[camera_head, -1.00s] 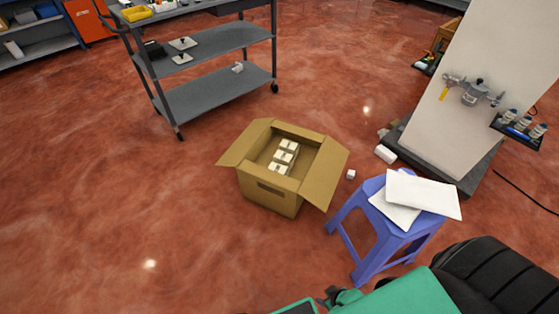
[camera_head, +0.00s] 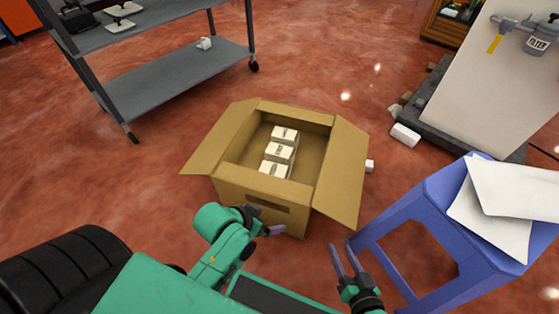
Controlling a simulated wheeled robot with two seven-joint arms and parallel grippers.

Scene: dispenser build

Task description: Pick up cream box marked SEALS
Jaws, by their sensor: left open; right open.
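Three small cream boxes stand in a row inside an open cardboard carton on the floor: a far one (camera_head: 285,134), a middle one (camera_head: 280,152) and a near one (camera_head: 275,169). Each has dark print on it, too small to read, so I cannot tell which is marked SEALS. The cardboard carton (camera_head: 256,186) has its flaps spread outward. My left gripper (camera_head: 282,230) is open and empty, just in front of the carton's near wall. My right gripper (camera_head: 343,258) is open and empty, between the carton and the blue stool.
A blue stool (camera_head: 447,205) with white sheets (camera_head: 510,200) stands close at the right. A grey shelf cart (camera_head: 180,80) is behind left. Floor left of the carton is clear.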

